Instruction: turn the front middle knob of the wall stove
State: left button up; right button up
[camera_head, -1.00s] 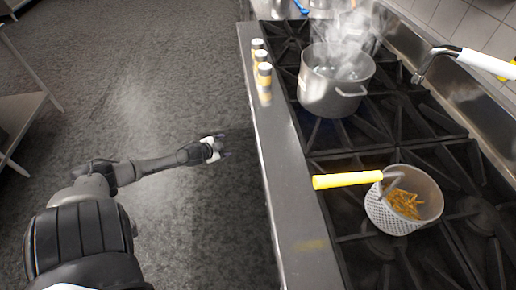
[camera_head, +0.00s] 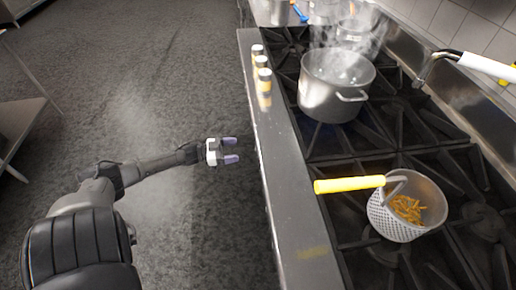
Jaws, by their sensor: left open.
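The wall stove (camera_head: 298,215) runs along the right side, with black grates on top and a steel front ledge. Its front face and the knobs are hidden below the ledge from this view. My left gripper (camera_head: 231,150) is open and empty. Its two purple-grey fingertips point right, toward the stove's front edge, with a small gap between them and the edge in the picture. My right gripper is not in view.
A steaming steel pot (camera_head: 328,88) stands on the far grates. A perforated basket (camera_head: 398,222) of food has a yellow handle (camera_head: 349,184) reaching over the ledge. Several small bottles (camera_head: 263,82) stand on the ledge.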

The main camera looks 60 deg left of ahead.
pick_arm(q)
jog(key=b+x, duration=0.2)
jog(key=x, duration=0.8)
jog(key=shift+w, duration=0.1)
jog(key=c, duration=0.9)
